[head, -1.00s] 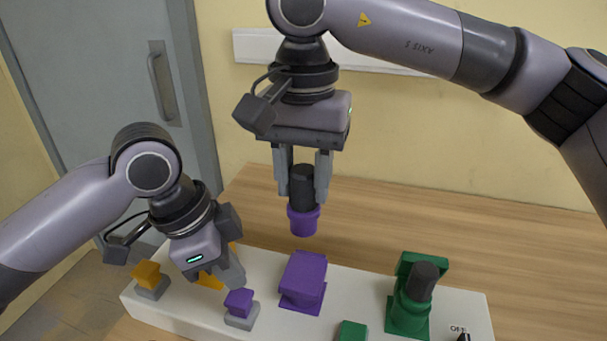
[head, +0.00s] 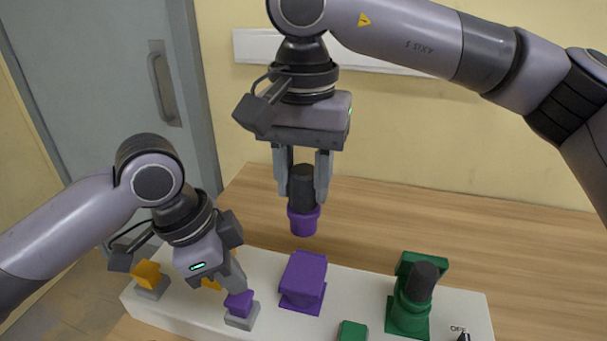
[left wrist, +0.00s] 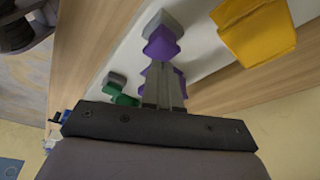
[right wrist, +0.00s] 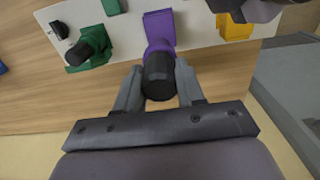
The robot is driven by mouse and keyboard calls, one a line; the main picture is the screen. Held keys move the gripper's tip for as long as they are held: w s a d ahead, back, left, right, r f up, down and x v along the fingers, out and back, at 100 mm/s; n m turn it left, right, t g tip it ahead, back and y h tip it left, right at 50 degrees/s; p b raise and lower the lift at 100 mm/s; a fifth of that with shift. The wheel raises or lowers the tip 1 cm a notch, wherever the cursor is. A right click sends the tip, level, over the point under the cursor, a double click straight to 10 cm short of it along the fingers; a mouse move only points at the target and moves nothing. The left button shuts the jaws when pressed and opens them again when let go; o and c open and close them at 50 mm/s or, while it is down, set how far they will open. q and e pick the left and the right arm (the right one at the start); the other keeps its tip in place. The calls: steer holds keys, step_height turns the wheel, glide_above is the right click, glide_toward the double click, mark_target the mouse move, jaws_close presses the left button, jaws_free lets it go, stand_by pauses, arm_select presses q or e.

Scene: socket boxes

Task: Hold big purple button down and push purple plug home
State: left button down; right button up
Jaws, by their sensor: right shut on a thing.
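The big purple button (head: 238,304) sits on a grey base at the left part of the white panel. My left gripper (head: 239,288) is shut and empty, its fingertips just at the button's top; I cannot tell whether they touch it. The button also shows in the left wrist view (left wrist: 160,42), beyond the closed fingers. My right gripper (head: 303,190) is shut on the black grip of the purple plug (head: 303,220), held upright above and apart from the purple socket (head: 303,282). In the right wrist view the plug's black grip (right wrist: 158,77) is between the fingers.
The white panel (head: 455,310) stands on a wooden table (head: 400,230). A green socket with a black-gripped plug (head: 415,295) and a green button (head: 352,331) are to the right. A yellow button (head: 148,274) is at the left, with a yellow socket partly hidden behind my left gripper.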

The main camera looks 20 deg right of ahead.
mark_target(237, 298)
arm_select(q)
steer(key=shift+f, duration=1.95)
steer(key=shift+s+f, duration=0.1)
steer(key=shift+f, duration=0.05)
arm_select(e)
steer(key=shift+f, duration=0.1)
arm_select(q)
steer(key=shift+f, duration=0.1)
arm_select(e)
steer(key=shift+f, duration=4.85)
steer(key=shift+f, duration=1.5)
steer(key=o, duration=1.6)
